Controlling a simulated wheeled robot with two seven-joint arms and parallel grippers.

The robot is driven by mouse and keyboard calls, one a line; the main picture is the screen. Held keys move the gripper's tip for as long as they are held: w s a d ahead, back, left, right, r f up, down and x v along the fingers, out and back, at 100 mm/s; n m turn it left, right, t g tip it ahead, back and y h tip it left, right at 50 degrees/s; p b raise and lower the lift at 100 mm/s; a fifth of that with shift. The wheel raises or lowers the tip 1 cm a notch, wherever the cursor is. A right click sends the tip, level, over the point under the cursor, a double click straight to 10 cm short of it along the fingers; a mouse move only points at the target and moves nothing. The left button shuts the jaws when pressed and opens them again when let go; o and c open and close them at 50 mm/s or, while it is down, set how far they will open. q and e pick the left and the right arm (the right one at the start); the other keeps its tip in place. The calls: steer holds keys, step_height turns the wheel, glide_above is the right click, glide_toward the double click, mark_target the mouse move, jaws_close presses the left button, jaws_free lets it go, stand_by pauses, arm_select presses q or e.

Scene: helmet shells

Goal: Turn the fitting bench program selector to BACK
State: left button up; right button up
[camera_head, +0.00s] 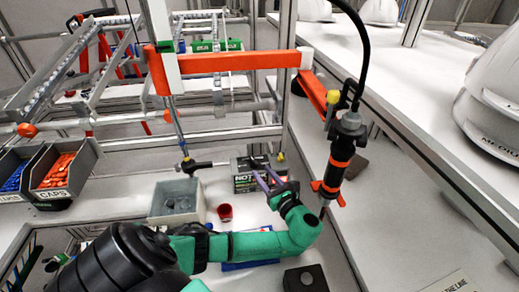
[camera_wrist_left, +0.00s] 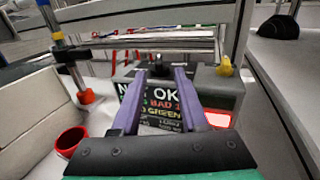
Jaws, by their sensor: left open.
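The fitting bench control box (camera_head: 243,184) is a small dark box with a printed label, standing at the back of the white bench. In the left wrist view its label (camera_wrist_left: 160,105) reads partly "OK", "BAD" and "GREEN". A dark part on top of the box, perhaps the selector (camera_wrist_left: 160,72), shows between the fingertips; its setting cannot be read. My left gripper (camera_head: 263,170) has two purple fingers, apart, reaching over the box from the front. They also show in the left wrist view (camera_wrist_left: 160,80), with no clear grip on anything. My right gripper is not in view.
A yellow button (camera_wrist_left: 224,67) and a red lit patch (camera_wrist_left: 220,119) are right of the label. A grey bin (camera_head: 177,202) and red cup (camera_head: 225,212) stand left. A hanging black-and-orange screwdriver (camera_head: 343,150) is close on the right. White helmets (camera_head: 492,95) sit on the right shelf.

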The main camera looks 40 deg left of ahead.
mark_target(257, 163)
arm_select(q)
steer(key=x, duration=0.3)
steer(key=p+x, duration=0.1)
steer(key=shift+s+a+r, duration=0.1)
steer(key=shift+a+r, duration=0.15)
steer(key=shift+a, duration=0.1)
steer(key=shift+w+a+f, duration=0.2)
steer(key=shift+a, duration=0.05)
steer(key=shift+w+f, duration=0.1)
jaws_close()
steer(key=n+g+b, duration=0.1)
steer(key=g+b, duration=0.1)
steer(key=n+g+b, duration=0.2)
steer(key=n+g+y+b, duration=0.1)
steer(key=g+b, duration=0.1)
steer(key=g, duration=0.1)
steer(key=shift+w+d+f+n, duration=0.15)
steer(key=shift+w+f+n, duration=0.15)
steer(key=shift+n, duration=0.1)
steer(key=shift+r+n+g+b, duration=0.2)
steer(key=shift+n+g+b, duration=0.15)
steer(key=shift+g, duration=0.35)
steer(key=shift+r, duration=0.25)
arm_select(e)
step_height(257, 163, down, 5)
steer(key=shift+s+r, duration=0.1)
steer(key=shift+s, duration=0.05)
